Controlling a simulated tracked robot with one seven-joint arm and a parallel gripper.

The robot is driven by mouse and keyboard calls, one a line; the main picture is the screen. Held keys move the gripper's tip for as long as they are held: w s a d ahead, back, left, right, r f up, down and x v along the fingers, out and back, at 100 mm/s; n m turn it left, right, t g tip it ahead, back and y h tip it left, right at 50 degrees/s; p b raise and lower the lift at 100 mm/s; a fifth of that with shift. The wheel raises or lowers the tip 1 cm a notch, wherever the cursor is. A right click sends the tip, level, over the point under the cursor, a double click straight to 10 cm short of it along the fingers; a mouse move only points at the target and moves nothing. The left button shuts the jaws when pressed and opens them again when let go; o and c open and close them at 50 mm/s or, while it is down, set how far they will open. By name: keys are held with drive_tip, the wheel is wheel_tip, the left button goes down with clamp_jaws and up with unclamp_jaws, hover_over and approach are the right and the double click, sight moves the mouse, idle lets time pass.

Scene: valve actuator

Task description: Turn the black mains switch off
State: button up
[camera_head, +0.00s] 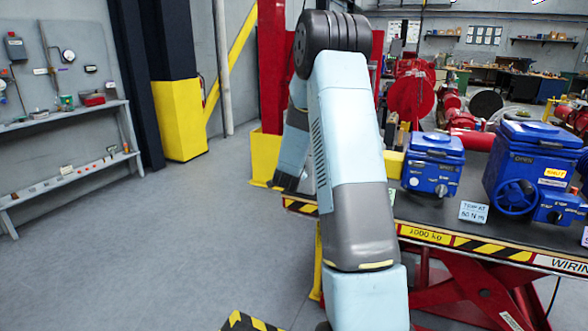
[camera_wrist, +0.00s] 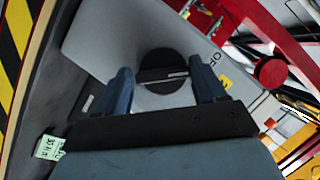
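The black mains switch (camera_wrist: 160,66) is a round black knob with a raised bar across it, mounted on a grey panel (camera_wrist: 110,35). It shows in the wrist view only. My gripper (camera_wrist: 160,68) is open, with one finger to the left and one to the right of the knob. There is a gap on each side, and I cannot tell how far the fingertips are from the panel. A partly cut-off label beginning "OF" (camera_wrist: 214,58) is right of the knob. In the head view my arm hides the gripper and the switch.
A lift table (camera_head: 425,235) with striped edges carries blue valve actuators (camera_head: 432,165) and a small sign (camera_head: 473,211). Red pipework (camera_wrist: 270,72) is right of the panel in the wrist view. A shelf (camera_head: 70,165) stands at the left, with open floor (camera_head: 170,240) between.

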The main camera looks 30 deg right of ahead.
drive_tip(key=o, duration=0.4)
drive_tip(key=v, duration=1.3)
drive_tip(key=shift+s+a, duration=0.25)
drive_tip(key=shift+s, duration=0.05)
